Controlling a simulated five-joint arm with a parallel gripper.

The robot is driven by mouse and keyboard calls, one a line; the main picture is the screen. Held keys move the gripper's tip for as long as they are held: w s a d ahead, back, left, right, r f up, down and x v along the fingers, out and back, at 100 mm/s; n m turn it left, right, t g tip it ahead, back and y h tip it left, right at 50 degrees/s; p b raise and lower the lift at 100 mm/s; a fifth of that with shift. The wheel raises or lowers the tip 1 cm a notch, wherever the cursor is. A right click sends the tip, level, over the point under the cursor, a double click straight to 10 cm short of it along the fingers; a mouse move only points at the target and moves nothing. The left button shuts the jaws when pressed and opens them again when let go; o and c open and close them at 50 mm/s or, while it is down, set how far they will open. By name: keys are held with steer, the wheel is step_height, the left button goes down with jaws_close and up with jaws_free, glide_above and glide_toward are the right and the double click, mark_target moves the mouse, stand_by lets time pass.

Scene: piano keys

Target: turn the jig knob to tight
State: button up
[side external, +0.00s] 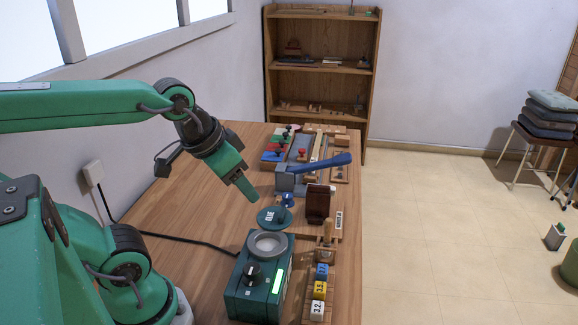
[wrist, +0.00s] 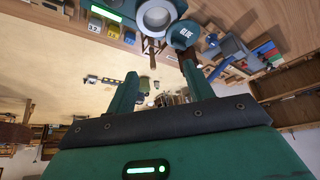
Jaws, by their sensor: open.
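A small blue knob (side external: 287,199) stands on the bench beside the grey block with the long blue lever (side external: 330,163). It looks like the jig knob, but its marks are too small to read. It also shows near the top of the wrist view (wrist: 212,40). My gripper (side external: 245,187) hangs above and to the left of the knob in the side view, tilted down, apart from everything. In the wrist view my gripper (wrist: 160,68) has its two green fingers spread with nothing between them.
A teal disc (side external: 272,217) lies in front of the knob. Nearer is a green box (side external: 250,292) with a black dial and round grey cup. A dark wooden block (side external: 318,204) stands to the right. Coloured numbered blocks (side external: 320,290) line the front right. The bench's left part is clear except for a black cable.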

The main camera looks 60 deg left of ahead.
steer(key=n+g, duration=0.4)
steer(key=g, duration=0.1)
glide_above(288, 195)
step_height(288, 195, down, 14)
steer(key=shift+s+r, duration=0.1)
steer(key=shift+r, duration=0.05)
steer(key=shift+a, duration=0.1)
steer(key=shift+f, duration=0.25)
steer(key=shift+f, duration=3.8)
steer(key=shift+c, duration=0.4)
